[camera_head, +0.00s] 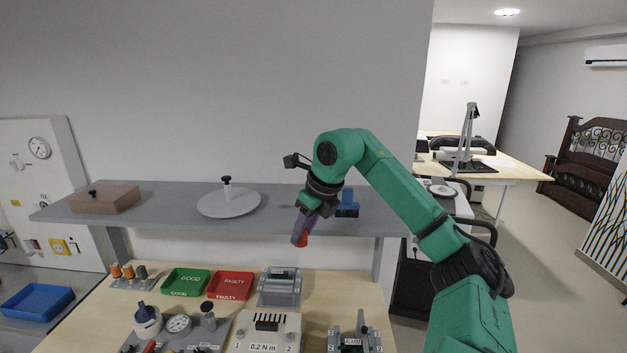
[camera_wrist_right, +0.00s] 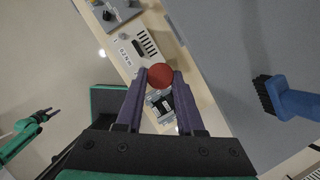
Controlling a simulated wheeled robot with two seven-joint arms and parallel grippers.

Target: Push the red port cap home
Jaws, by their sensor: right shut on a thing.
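The red port cap (camera_wrist_right: 160,76) is between the fingertips of my right gripper (camera_wrist_right: 158,84), which is shut on it. In the head view my right gripper (camera_head: 303,228) points down, with the red cap (camera_head: 302,240) at its tips. It is in the air in front of the grey shelf and above the bench. A white unit labelled 0.2 N m (camera_head: 265,340), with a black slotted part on top, stands on the bench below. No port for the cap can be made out. My left gripper (camera_wrist_right: 46,114) shows small in the wrist view; its jaw state is unclear.
The grey shelf (camera_head: 150,207) bears a brown block, a round white plate and a blue brush-like thing (camera_head: 347,205). On the bench are a green GOOD tray (camera_head: 186,282), a red FAULTY tray (camera_head: 231,286), a grey fixture (camera_head: 281,288) and another at right (camera_head: 353,340).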

